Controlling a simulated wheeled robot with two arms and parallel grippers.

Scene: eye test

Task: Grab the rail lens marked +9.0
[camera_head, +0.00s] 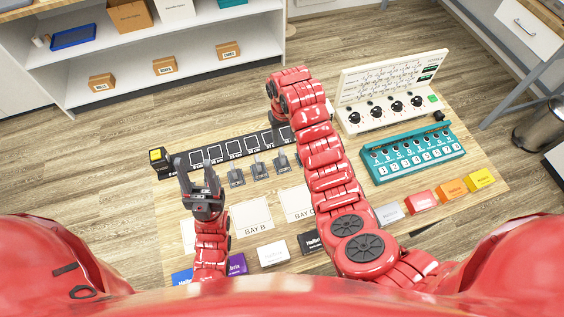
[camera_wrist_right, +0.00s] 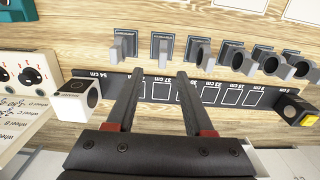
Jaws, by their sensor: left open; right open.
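Several small grey rail lenses stand on the wood surface beside the rail; three show in the head view, one of them a middle lens (camera_head: 259,170). The right wrist view shows more in a row, including an edge-on lens (camera_wrist_right: 162,50) and a ring-shaped one (camera_wrist_right: 240,61). No +9.0 marking is readable. My right gripper (camera_wrist_right: 161,77) is open and empty, its fingers reaching over the rail (camera_wrist_right: 160,89), apart from the lenses. My left gripper (camera_head: 197,165) is open and empty near the rail's left end, left of the lenses.
A yellow-topped black block (camera_head: 157,158) is at the rail's left end. A white block with a round hole (camera_wrist_right: 78,100) is at the other end. Bay cards (camera_head: 251,216), a teal tray (camera_head: 413,153), a white dial panel (camera_head: 395,98) and coloured boxes (camera_head: 452,191) surround the work area.

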